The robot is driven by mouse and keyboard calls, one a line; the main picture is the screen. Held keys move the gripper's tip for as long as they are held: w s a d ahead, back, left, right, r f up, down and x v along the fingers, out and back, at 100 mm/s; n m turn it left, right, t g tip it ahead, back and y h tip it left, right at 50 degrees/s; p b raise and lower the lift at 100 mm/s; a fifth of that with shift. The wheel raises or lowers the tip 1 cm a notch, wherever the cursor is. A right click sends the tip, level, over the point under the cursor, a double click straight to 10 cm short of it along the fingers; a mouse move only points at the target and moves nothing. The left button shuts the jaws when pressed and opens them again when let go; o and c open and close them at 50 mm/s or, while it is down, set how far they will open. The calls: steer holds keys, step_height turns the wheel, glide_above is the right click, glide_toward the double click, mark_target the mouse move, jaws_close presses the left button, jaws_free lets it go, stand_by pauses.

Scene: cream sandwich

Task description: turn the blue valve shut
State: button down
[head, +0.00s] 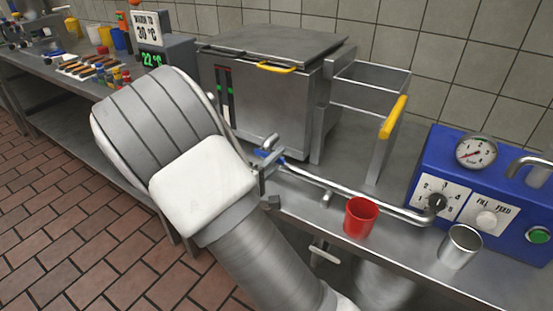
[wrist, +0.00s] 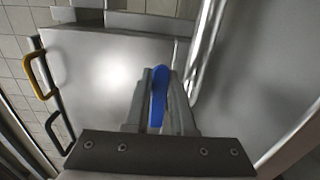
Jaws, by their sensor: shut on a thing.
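The blue valve (head: 271,154) sits on a metal pipe in front of the steel tank, and only part of its lever shows in the head view beside my arm. In the wrist view the blue lever (wrist: 158,97) stands lengthwise between the two grey fingers. My gripper (wrist: 160,88) is shut on this lever. In the head view my gripper (head: 266,168) is at the valve, partly hidden behind my own wrist. The pipe (head: 335,187) runs right from the valve to the blue control box.
A red cup (head: 361,217) and a metal cup (head: 461,246) stand near the counter's front edge. The blue control box (head: 440,155) is at right. A display (head: 152,58) stands at left.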

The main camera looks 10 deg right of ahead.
mark_target(258, 150)
steer(key=shift+r, duration=0.1)
stand_by(0.8)
steer(key=shift+a+r+n+p, duration=0.1)
steer(key=shift+r+n+p, duration=0.55)
steer(key=shift+n+p, duration=0.55)
steer(key=n+p, duration=0.1)
steer(key=r+n+p, duration=0.1)
steer(key=shift+w+a+r+n+p, duration=0.1)
steer(key=shift+w+r+n+p, duration=0.05)
steer(key=shift+n+p, duration=0.2)
steer(key=n+p, duration=0.1)
steer(key=p, duration=0.1)
steer(key=r+n+p, duration=0.1)
steer(key=n, duration=0.1)
steer(key=shift+w+a+r+n+p, duration=0.25)
steer(key=shift+w+a+p, duration=0.1)
steer(key=shift+w+a, duration=0.05)
steer(key=n+p, duration=0.2)
steer(key=shift+w+a+r+n+p, duration=0.3)
steer(key=shift+w+a+r, duration=0.05)
steer(key=shift+r, duration=0.05)
steer(key=n+p, duration=0.2)
steer(key=w+a+n+p, duration=0.1)
steer(key=shift+r, duration=0.25)
steer(key=shift+w+a+n+p, duration=0.3)
steer(key=shift+n+p, duration=0.25)
steer(key=shift+n, duration=0.35)
steer(key=shift+w+a+n+p, duration=0.3)
steer(key=shift+n+p, duration=0.2)
steer(key=shift+n, duration=0.4)
